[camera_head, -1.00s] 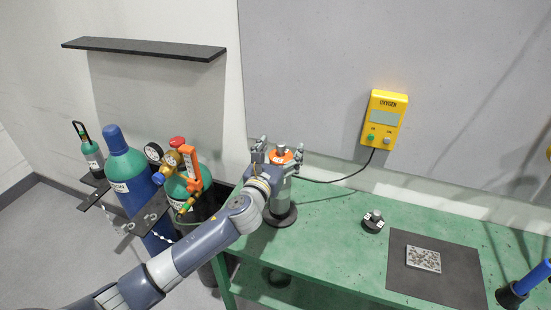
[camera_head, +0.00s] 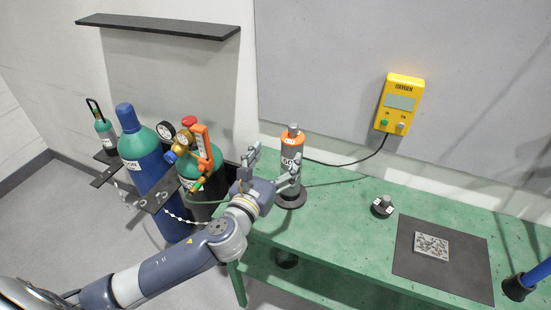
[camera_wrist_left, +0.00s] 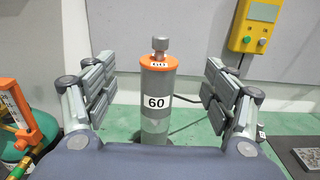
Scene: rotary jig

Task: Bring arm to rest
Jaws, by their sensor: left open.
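My left gripper (camera_head: 273,168) is open and empty, low in front of an upright cylinder (camera_head: 292,150) with an orange band, a grey knob on top and a number label. In the left wrist view the same cylinder (camera_wrist_left: 158,95) shows an orange top and a "60" label. It stands between the two spread fingers of my left gripper (camera_wrist_left: 158,92), farther off and apart from them. The cylinder stands on a dark round base (camera_head: 291,200) on the green table (camera_head: 345,215). My right gripper is not in view.
Gas cylinders with a gauge and orange regulator parts (camera_head: 203,150) stand left of the table, close to my arm. A yellow oxygen box (camera_head: 399,103) hangs on the wall. A small dark knob piece (camera_head: 382,206) and a dark mat (camera_head: 460,270) with a speckled plate (camera_head: 432,247) lie to the right.

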